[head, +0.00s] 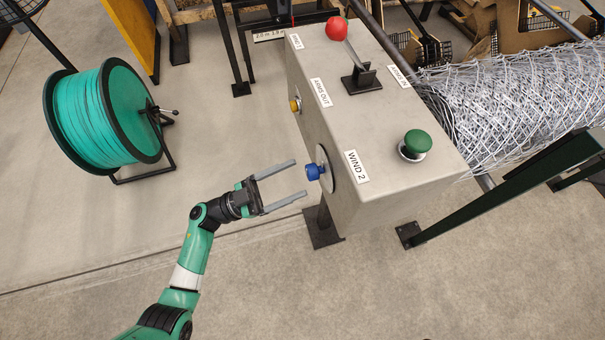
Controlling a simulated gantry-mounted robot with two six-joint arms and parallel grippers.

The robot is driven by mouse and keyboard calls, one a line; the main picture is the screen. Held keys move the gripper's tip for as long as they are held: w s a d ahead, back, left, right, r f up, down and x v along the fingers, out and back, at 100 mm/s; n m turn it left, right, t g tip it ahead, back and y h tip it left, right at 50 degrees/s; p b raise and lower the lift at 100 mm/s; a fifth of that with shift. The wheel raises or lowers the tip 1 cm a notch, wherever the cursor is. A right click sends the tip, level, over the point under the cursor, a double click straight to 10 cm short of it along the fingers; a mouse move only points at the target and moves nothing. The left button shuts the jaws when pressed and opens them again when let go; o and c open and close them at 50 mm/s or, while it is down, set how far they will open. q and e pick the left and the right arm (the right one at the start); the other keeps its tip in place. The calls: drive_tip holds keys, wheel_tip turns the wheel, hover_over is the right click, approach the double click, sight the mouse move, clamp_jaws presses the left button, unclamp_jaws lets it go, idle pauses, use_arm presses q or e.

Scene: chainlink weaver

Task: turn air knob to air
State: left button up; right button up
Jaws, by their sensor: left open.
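A blue knob (314,172) sits on a round pale plate on the side face of the grey control box (345,120). A label reading "WIND 2" (356,166) is beside it on the box. No label reading "air" can be made out. My left gripper (300,179) is open and empty. Its two fingers point right toward the blue knob, with the tips just short of it and apart from it. A smaller yellow knob (295,105) is further back on the same face, near the "ARMS OUT" label (321,93). My right gripper is not in view.
On the box top are a green mushroom button (417,142) and a red-balled lever (338,29). A roll of chain-link mesh (510,100) lies to the right. A green wire spool (95,115) stands at left. The floor around my left arm is clear.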

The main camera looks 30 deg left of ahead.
sight(313, 171)
use_arm(q)
drive_tip(key=x, duration=0.3)
drive_tip(key=shift+w+d, duration=0.1)
drive_tip(key=shift+w, duration=0.05)
clamp_jaws()
